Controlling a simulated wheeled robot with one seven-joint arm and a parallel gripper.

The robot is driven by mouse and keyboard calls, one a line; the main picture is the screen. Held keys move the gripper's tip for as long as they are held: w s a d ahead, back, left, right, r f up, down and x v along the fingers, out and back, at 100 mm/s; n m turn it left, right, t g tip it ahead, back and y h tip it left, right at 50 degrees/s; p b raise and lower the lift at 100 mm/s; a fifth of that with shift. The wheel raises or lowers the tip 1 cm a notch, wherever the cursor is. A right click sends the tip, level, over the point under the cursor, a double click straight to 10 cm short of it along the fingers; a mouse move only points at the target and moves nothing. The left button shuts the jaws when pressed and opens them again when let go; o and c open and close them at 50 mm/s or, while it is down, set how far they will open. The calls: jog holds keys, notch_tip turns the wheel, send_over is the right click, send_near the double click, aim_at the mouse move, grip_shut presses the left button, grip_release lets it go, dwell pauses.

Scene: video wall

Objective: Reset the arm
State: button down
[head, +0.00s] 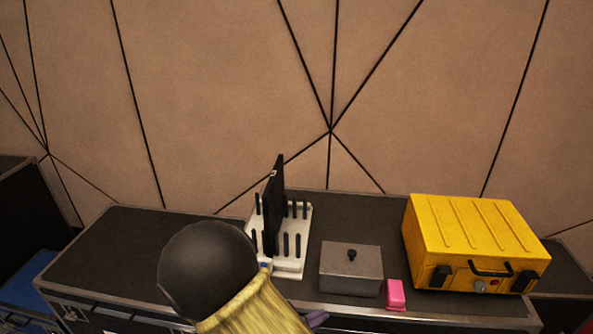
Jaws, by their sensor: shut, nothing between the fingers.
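Part of my arm (240,285), a dark rounded joint with a yellow link, rises at the bottom centre of the head view. It stands in front of the dark case top and covers part of its front edge. The link runs down and to the right out of the picture. My gripper is not in view, so its fingers cannot be seen.
A white rack (293,266) with black pegs holds a thin upright black panel (273,205). To its right are a grey lidded box (350,271), a pink block (396,294) and a yellow case (470,240). The dark case top (120,245) is clear at left.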

jog(key=s+d+r+m+g+y, duration=0.2)
jog(key=s+d+m+g+y, duration=0.3)
jog(key=s+d+m+g, duration=0.65)
jog(key=w+r+m+t+y+p, duration=0.2)
jog(key=r+m+p, duration=0.4)
jog(key=r, duration=0.4)
jog(key=w+r+m+t+y+p, duration=0.3)
jog(key=r+m+p, duration=0.3)
jog(key=r+p, duration=0.2)
notch_tip(320, 180, up, 2)
jog(key=shift+w+a+r+p, duration=0.1)
jog(key=shift+w+a+p, duration=0.25)
jog(key=shift+w, duration=0.05)
